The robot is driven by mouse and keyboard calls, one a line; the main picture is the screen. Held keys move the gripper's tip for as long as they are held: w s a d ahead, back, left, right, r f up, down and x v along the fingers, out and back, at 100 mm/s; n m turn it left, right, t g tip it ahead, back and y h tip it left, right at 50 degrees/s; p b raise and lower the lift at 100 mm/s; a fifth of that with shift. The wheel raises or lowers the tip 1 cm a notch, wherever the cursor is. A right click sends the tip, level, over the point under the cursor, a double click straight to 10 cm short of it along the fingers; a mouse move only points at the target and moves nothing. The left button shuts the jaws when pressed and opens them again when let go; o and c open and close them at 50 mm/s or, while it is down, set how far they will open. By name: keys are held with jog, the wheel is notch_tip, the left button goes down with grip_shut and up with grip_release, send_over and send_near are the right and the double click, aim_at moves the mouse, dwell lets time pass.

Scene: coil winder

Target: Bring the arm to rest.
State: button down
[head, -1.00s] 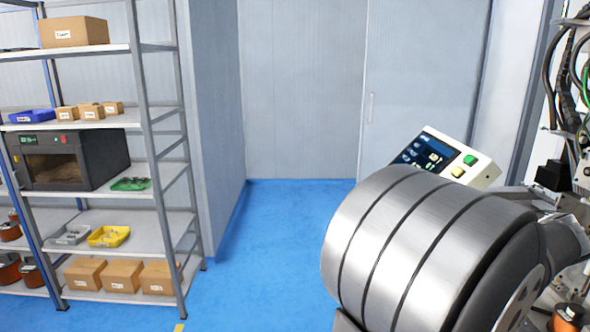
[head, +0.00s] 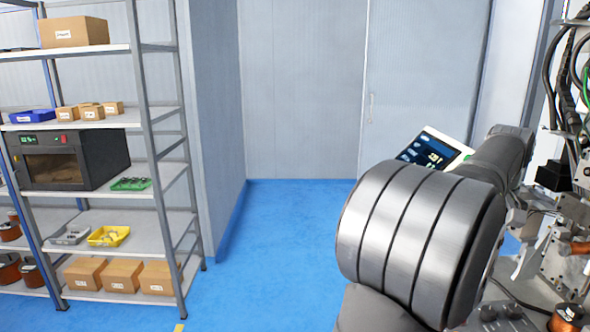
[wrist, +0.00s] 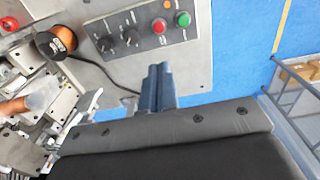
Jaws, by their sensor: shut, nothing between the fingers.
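My gripper (wrist: 158,88) shows in the wrist view as two dark blue-grey fingers pressed together, with nothing between them. It hangs over the edge of a grey control panel (wrist: 180,72) with knobs and red and green buttons. In the head view my gripper cannot be made out. The large banded metal cylinder at the lower right of the head view is part of my own arm, and it hides part of the machine behind it.
The coil winder (head: 555,235) stands at the right with cables and copper spools. A tilted screen (head: 430,150) is partly covered by my arm. A shelf rack (head: 150,130) with boxes, trays and an oven (head: 60,160) is at the left. Blue floor (head: 270,230) between them is clear.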

notch_tip(320, 180, down, 10)
jog(key=shift+f, duration=0.1)
notch_tip(320, 180, up, 10)
jog(key=d+m, duration=0.1)
jog(key=shift+s+d+f, duration=0.15)
jog(key=shift+s, duration=0.25)
notch_tip(320, 180, down, 9)
jog(key=a+n, duration=0.1)
notch_tip(320, 180, up, 10)
jog(key=shift+w+a+f, duration=0.2)
jog(key=shift+w+f, duration=0.05)
jog(key=shift+w, duration=0.15)
dwell(0.3)
